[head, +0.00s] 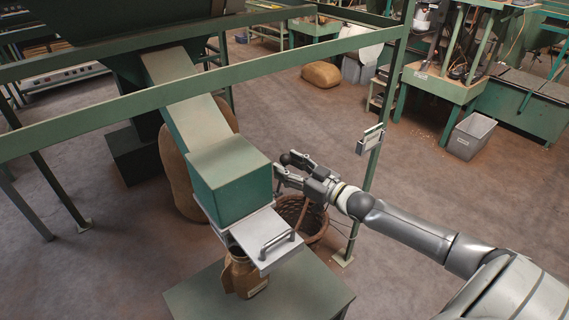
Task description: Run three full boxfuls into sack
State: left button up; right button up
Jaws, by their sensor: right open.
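The green box (232,180) hangs under a sloping chute (195,118) that comes down from the dark green hopper (95,25). A silver slide plate (258,232) with a bar handle (278,243) sticks out below the box towards the front right. A small brown sack (246,278) with a pale label stands under the plate, its top partly hidden. My right gripper (287,170) is open at the right side of the box. A dark round knob (285,159) shows at its upper finger; I cannot tell whether they touch. My left gripper is not in view.
The sack stands on a green table (310,290). A wicker basket (312,226) is on the floor behind my right wrist. A green frame rail (290,62) and post (380,130) with a small tag holder (371,139) surround the box. Open floor lies beyond.

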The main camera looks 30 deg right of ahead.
jog(key=shift+x, duration=1)
grip_shut()
